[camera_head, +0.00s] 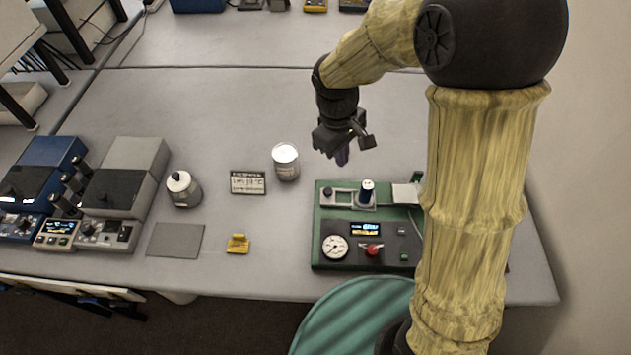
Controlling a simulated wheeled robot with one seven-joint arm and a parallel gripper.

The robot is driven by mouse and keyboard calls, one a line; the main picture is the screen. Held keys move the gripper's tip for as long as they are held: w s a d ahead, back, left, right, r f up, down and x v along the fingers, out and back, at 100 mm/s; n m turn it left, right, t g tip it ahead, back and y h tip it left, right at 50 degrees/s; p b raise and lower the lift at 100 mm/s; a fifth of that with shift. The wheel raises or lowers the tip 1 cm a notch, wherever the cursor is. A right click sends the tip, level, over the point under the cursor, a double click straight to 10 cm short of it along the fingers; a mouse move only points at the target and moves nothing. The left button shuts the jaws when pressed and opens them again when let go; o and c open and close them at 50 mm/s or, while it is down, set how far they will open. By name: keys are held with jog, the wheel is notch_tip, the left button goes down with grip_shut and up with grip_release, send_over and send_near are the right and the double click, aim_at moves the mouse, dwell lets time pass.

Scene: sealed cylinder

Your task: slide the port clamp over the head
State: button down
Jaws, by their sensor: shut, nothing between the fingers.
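A green bench device (321,227) stands near the table's front edge. On its top at the back is a flat silver frame (346,205), apparently the port clamp, with a black knob (327,192) at its left end. A small upright cylinder (367,188) with a dark blue body and pale top, apparently the head, stands at the frame's right part. I cannot tell whether the frame goes around it or only lies beside it. My gripper (342,157) is shut and empty, pointing down above and behind the frame.
The device's front has a dial gauge (334,246), a lit display (366,229) and a red knob (371,249). My arm hides its right side. A can (285,162), label card (248,183), white-topped jar (184,189) and yellow block (238,244) stand left.

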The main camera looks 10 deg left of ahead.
jog(key=a+f+n+h, duration=0.1)
jog(key=a+n, duration=0.5)
jog(key=a, duration=0.6)
jog(key=shift+w+a+f+n+h, duration=0.2)
jog(key=shift+w+f+n+h, duration=0.1)
jog(key=shift+w+f+h, duration=0.15)
jog(key=p, duration=0.4)
send_over(321, 195)
jog(key=a, duration=0.2)
notch_tip(321, 195, down, 10)
jog(key=shift+w, duration=0.1)
jog(key=shift+d+f, duration=0.1)
jog(key=shift+d, duration=0.2)
jog(key=shift+f, duration=0.1)
